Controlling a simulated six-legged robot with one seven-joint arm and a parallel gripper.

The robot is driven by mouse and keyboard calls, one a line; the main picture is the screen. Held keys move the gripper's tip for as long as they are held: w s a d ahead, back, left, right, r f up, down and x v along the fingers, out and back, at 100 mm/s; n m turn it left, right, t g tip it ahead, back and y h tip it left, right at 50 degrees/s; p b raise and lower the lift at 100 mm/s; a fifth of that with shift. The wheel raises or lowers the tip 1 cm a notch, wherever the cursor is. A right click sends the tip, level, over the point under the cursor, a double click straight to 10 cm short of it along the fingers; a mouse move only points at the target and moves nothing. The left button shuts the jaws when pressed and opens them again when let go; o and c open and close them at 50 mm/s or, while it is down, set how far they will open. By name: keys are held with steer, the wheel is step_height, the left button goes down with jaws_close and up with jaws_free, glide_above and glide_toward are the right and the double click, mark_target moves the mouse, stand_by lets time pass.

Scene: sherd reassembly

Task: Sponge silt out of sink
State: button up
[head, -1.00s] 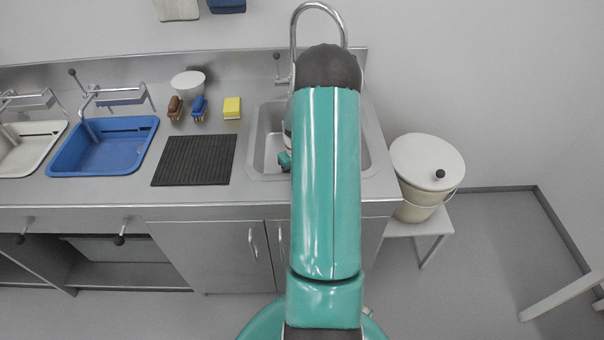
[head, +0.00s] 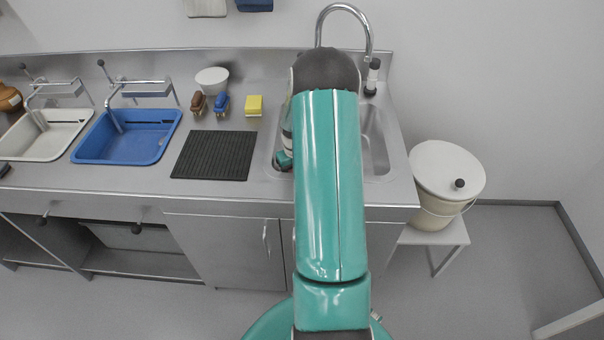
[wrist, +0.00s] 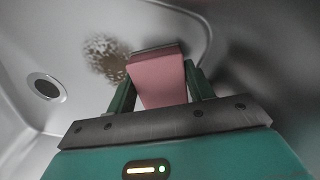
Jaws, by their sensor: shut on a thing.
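My gripper (wrist: 160,88) is shut on a pink sponge (wrist: 157,80) in the wrist view, with a green finger on each side of it. The sponge is down inside the steel sink (wrist: 70,100). A brown speckled patch of silt (wrist: 103,58) lies on the sink floor just left of the sponge's far end. I cannot tell whether the sponge touches the floor. The round drain (wrist: 45,87) is further left. In the head view my arm covers much of the sink (head: 373,140), and the sponge and silt are hidden.
Left of the sink are a black ribbed mat (head: 213,156), a yellow sponge (head: 253,105), brushes (head: 222,104) and a white bowl (head: 212,80). A blue basin (head: 128,137) is further left. A lidded bucket (head: 447,172) stands right of the counter. A tall tap (head: 345,8) arches behind the sink.

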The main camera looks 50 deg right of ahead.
steer(key=shift+w+d+f, duration=0.15)
steer(key=shift+w+d, duration=0.35)
steer(key=shift+w, duration=0.35)
steer(key=shift+w+d+r, duration=0.2)
steer(key=shift+w+d, duration=0.05)
steer(key=shift+d, duration=0.15)
steer(key=shift+s+d, duration=0.65)
steer(key=shift+s, duration=0.2)
steer(key=shift+s+d, duration=0.65)
steer(key=shift+s, duration=0.15)
steer(key=shift+s+d+f, duration=0.1)
steer(key=shift+s+d, duration=0.7)
steer(key=shift+s, duration=0.25)
steer(key=shift+s+d+f, duration=0.15)
steer(key=shift+s+d, duration=0.7)
steer(key=shift+s, duration=0.15)
steer(key=shift+s+d+f, duration=0.1)
steer(key=shift+s+d, duration=0.7)
steer(key=shift+s, duration=0.25)
steer(key=shift+f, duration=0.1)
steer(key=shift+w, duration=0.1)
steer(key=shift+w+a+f, duration=0.15)
steer(key=shift+w+a, duration=1.05)
steer(key=shift+w, duration=0.3)
steer(key=shift+w+a+f, duration=0.15)
steer(key=shift+w+a, duration=1.1)
steer(key=shift+w, duration=0.25)
steer(key=shift+w+a+f, duration=0.15)
steer(key=shift+w+a, duration=1.05)
steer(key=shift+w, duration=0.3)
